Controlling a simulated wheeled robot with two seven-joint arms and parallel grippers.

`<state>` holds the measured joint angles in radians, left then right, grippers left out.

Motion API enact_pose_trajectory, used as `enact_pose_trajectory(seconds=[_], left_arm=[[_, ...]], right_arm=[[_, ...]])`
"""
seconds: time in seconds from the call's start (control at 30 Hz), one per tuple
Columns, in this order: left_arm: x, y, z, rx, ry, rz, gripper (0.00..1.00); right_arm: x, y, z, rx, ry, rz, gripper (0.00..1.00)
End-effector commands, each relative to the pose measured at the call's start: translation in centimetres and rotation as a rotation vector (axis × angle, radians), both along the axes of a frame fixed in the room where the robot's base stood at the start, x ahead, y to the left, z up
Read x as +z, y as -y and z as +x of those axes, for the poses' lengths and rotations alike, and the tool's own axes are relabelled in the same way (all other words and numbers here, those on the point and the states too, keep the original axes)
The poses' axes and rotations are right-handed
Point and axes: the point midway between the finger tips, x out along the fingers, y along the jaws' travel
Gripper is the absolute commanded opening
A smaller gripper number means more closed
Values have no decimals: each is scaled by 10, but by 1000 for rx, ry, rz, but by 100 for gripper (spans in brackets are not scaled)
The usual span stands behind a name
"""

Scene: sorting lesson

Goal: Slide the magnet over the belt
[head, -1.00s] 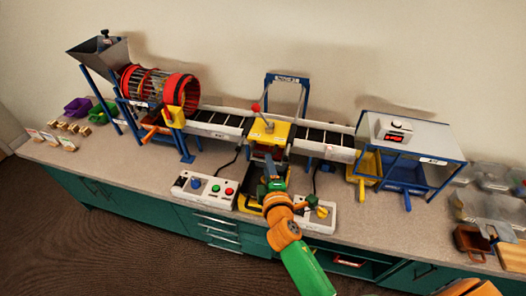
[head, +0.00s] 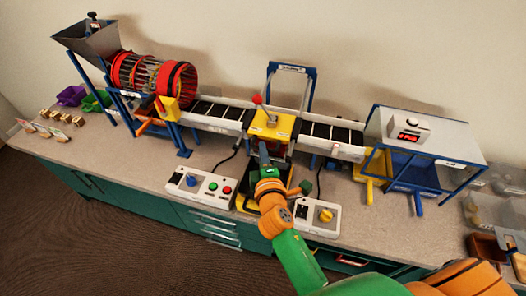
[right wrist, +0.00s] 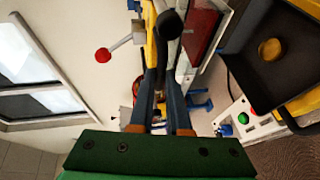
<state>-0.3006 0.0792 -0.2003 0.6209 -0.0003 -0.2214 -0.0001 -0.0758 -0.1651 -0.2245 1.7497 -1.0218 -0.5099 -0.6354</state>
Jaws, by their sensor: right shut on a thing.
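The magnet looks to be the yellow plate unit (head: 284,127) with a red-knobbed lever, sitting across the conveyor belt (head: 326,134) near its middle. My right gripper (head: 263,150) reaches in from the front, at the near edge of this unit. In the right wrist view its dark fingers (right wrist: 161,75) are close together around a dark round-ended handle (right wrist: 169,25). The red knob (right wrist: 103,55) stands to the left of the fingers there. The exact grip is partly hidden. My left gripper is not in view.
Control boxes (head: 200,186) and (head: 318,217) stand in front of the belt on either side of my right arm. A black tray with a yellow disc (right wrist: 270,50) is close by. A blue arch (head: 312,85) stands behind, the drum (head: 150,75) left, a roofed frame (head: 445,140) right.

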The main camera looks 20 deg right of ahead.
Motion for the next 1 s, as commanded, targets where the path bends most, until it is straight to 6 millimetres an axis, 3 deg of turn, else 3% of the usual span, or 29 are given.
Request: enact_pose_trajectory(seconds=[1.0], left_arm=[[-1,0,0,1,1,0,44]], right_arm=[[-6,1,-1,-4,-13,1,0]])
